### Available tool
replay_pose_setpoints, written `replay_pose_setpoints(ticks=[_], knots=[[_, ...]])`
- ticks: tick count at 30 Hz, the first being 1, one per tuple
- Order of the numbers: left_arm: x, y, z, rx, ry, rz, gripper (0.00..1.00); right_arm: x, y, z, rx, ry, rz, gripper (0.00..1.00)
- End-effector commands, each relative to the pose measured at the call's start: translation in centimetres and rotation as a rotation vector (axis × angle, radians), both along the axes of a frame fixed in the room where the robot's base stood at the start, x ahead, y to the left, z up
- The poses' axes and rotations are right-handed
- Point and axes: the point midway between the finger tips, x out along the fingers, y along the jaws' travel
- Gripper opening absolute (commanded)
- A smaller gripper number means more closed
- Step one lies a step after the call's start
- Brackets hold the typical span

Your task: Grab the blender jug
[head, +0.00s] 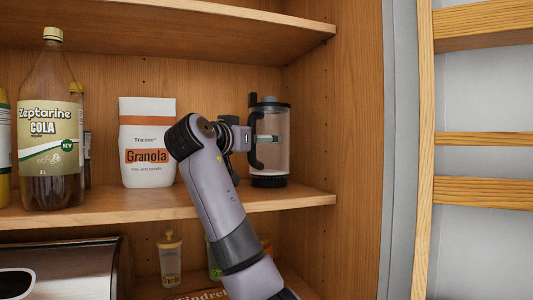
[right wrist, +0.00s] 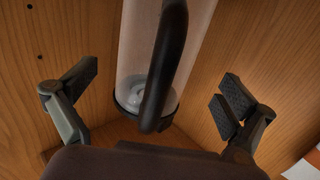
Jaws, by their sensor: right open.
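The blender jug (head: 276,158) is clear with a dark base, a lid and a black handle on its left side. It stands upright on the middle shelf near the right wall. My right gripper (head: 262,138) is at the handle side of the jug and partly covers it. In the right wrist view the gripper (right wrist: 160,88) is open, with its fingers spread wide. The black handle (right wrist: 165,60) and clear body of the jug (right wrist: 135,45) show between the fingers, and neither finger is seen touching them. My left gripper is not in view.
A Granola bag (head: 148,155) stands left of my right arm on the same shelf (head: 110,212). The wooden side wall (head: 350,120) is close on the jug's right. A small shaker (head: 170,258) sits on the shelf below.

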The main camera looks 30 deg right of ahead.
Motion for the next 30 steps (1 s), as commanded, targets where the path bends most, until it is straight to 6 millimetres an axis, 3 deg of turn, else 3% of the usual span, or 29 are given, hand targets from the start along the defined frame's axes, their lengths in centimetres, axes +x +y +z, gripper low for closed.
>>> replay_pose_setpoints(ticks=[4, 13, 22, 30], knots=[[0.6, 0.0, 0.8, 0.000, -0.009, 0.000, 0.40, 0.3, -0.6, 0.1, -0.001, 0.001, -0.001, 1.00], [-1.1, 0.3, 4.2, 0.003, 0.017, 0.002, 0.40, 2.2, -3.9, 0.3, -0.001, 0.004, -0.004, 1.00], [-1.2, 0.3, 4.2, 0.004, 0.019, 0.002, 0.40, 2.6, -4.5, -0.2, 0.000, 0.000, 0.001, 1.00], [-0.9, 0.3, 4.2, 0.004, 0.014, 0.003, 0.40, 2.6, -4.5, -0.2, 0.000, 0.000, 0.000, 0.82]])
